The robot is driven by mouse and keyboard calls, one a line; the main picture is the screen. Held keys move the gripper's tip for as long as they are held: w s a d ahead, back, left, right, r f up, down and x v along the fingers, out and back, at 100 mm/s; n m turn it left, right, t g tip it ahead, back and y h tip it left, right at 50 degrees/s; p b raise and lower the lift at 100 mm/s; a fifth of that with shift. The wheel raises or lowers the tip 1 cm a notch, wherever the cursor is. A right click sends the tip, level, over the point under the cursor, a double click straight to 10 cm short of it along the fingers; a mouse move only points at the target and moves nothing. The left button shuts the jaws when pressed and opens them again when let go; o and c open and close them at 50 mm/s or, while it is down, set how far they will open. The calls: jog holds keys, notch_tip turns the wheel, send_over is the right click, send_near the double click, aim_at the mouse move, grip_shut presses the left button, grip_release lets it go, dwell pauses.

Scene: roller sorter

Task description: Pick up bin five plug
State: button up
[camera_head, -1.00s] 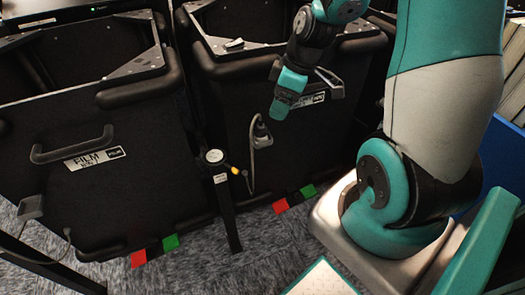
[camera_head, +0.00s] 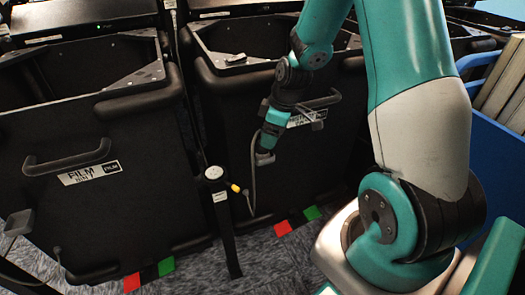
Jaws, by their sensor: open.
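A grey plug (camera_head: 264,158) hangs on the front of the right black bin (camera_head: 225,140), and its cable runs down from it. My gripper (camera_head: 268,145) is open, pointing down right at the top of this plug. I cannot tell whether its fingers are around the plug or just in front of it. The right bin's label (camera_head: 308,117) is partly hidden by my wrist and too small to read, so I cannot confirm the bin number. Another grey plug (camera_head: 18,221) with a cable shows at the lower left, by the left bin.
The left black bin (camera_head: 110,215) has a handle (camera_head: 68,160) and a "FILM" label (camera_head: 90,173). A black post (camera_head: 222,215) with a yellow-tipped connector (camera_head: 235,188) stands between the bins. Red and green blocks (camera_head: 283,228) lie on the carpet. A blue crate (camera_head: 495,130) is at right.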

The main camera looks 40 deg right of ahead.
aim_at(262, 150)
jog(key=x, duration=0.3)
jog(key=b+x, duration=0.1)
jog(key=x, duration=0.1)
jog(key=shift+w+a, duration=0.3)
jog(key=shift+w, duration=0.05)
jog(key=shift+c, duration=0.5)
jog(key=c, duration=1)
